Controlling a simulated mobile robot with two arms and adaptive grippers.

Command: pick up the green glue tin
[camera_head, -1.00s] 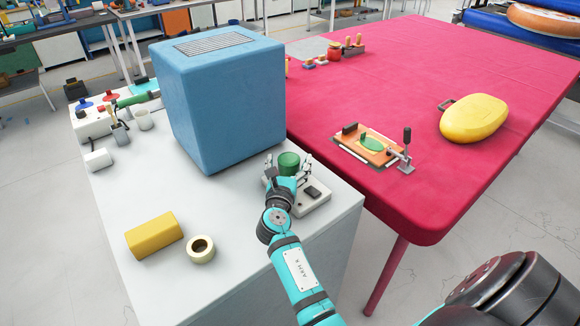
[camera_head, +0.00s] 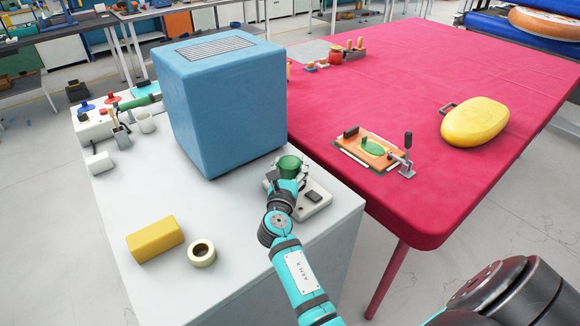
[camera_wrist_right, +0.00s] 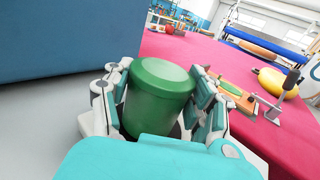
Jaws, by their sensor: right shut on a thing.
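The green glue tin (camera_head: 289,164) stands upright on the white table, close to the right of the big blue box. It also shows large in the right wrist view (camera_wrist_right: 158,92), with a smooth green lid. My right gripper (camera_head: 288,172) is shut on the tin, with a finger on each side of it in the right wrist view (camera_wrist_right: 160,105). The tin's lower part is hidden by the gripper. A pale device (camera_head: 315,197) with a dark pad lies right under or beside the gripper; I cannot tell whether the tin rests on it. My left gripper is not in view.
The blue box (camera_head: 222,110) stands close on the left. A yellow block (camera_head: 155,239) and a tape roll (camera_head: 201,253) lie at the front of the white table (camera_head: 180,290). The red table (camera_head: 420,80) to the right holds a clamp board (camera_head: 370,150) and a yellow case (camera_head: 475,122).

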